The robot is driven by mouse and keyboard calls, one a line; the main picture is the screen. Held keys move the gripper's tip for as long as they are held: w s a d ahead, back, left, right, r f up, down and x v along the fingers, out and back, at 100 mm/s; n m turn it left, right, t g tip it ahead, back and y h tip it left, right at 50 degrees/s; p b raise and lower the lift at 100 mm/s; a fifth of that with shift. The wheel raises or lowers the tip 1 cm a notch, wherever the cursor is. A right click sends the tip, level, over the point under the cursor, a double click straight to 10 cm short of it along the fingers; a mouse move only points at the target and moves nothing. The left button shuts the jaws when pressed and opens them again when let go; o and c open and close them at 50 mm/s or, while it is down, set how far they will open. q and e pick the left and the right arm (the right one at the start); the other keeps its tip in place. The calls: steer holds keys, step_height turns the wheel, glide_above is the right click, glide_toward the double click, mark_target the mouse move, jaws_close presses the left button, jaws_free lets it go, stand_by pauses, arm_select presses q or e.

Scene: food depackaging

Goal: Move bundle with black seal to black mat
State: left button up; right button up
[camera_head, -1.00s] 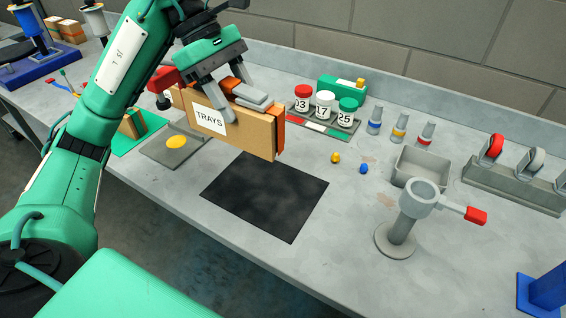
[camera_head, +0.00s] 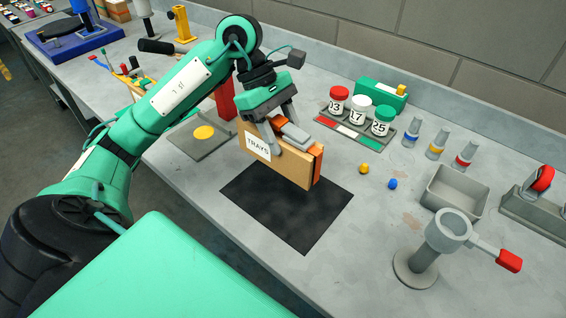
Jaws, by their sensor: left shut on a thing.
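The bundle (camera_head: 288,172) is a flat tan cardboard package labelled "TRAYS", with orange at its back and right side. My left gripper (camera_head: 277,143) is shut on its top edge and holds it upright. The bundle is over the back part of the black mat (camera_head: 290,215); I cannot tell whether its lower edge touches the mat. I cannot make out a black seal on it. My right gripper is not in view.
A grey plate with a yellow disc (camera_head: 204,133) lies left of the mat. Labelled jars (camera_head: 359,109) stand behind it. Yellow (camera_head: 364,169) and blue (camera_head: 393,184) beads, a grey bin (camera_head: 455,192) and a grey stand with a red handle (camera_head: 416,268) are to the right.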

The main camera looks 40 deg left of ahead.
mark_target(282, 167)
arm_select(q)
step_height(282, 167, down, 5)
steer(key=shift+p, duration=0.3)
steer(key=shift+f, duration=0.45)
step_height(282, 167, down, 3)
steer(key=shift+r+p, duration=0.1)
steer(key=shift+p, duration=0.25)
steer(key=shift+f, duration=0.35)
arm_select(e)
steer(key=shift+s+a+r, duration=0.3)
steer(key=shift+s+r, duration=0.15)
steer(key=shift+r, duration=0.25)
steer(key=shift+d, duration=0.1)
arm_select(q)
steer(key=shift+f, duration=0.2)
steer(key=o, duration=1.3)
steer(key=shift+s, duration=0.1)
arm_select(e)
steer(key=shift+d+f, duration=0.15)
